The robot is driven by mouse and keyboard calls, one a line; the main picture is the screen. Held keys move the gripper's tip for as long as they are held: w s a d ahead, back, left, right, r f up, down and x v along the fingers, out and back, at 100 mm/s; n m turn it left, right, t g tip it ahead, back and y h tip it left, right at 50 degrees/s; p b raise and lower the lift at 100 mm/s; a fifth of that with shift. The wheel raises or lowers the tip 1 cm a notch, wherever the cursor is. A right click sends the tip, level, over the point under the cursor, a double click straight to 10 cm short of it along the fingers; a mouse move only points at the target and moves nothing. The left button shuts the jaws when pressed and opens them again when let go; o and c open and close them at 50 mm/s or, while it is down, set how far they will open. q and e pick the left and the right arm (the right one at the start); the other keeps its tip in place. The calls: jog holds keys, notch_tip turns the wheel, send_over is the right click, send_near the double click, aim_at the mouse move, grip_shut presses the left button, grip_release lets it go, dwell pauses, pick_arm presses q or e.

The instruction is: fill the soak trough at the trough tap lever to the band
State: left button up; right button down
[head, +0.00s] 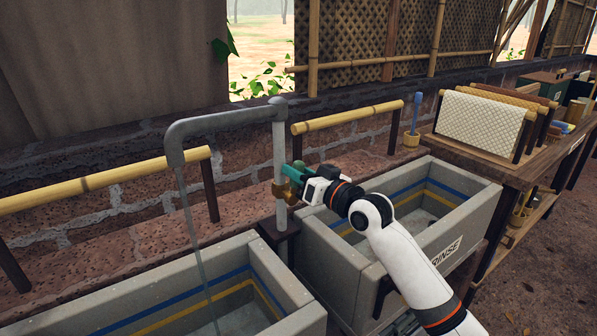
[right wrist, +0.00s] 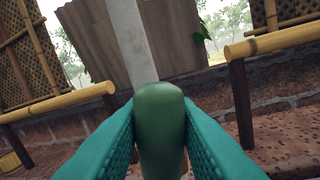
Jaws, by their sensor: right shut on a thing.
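The trough tap is a grey pipe (head: 279,140) with a brass valve (head: 284,190) and a spout bending over the left trough. My right gripper (head: 292,177) is at the valve. In the right wrist view its teal fingers are shut on the green tap lever (right wrist: 161,125), one on each side. A thin stream of water (head: 196,240) falls from the spout into the soak trough (head: 297,300), a grey stone box with a blue and a yellow band (head: 200,303) inside. The water surface is hard to make out, and the trough's front is cut off. My left gripper is out of view.
A second trough (head: 345,262) labelled RINSE stands to the right, beneath my right arm. Bamboo rails (head: 110,180) run along the brick wall behind. A wooden table (head: 472,158) with racked sheets (head: 482,122) is at the right.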

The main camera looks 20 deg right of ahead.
jog(key=shift+f, duration=0.1)
jog(key=c, duration=1.2)
grip_release()
jog(key=v, duration=1.2)
jog(key=shift+a, duration=0.1)
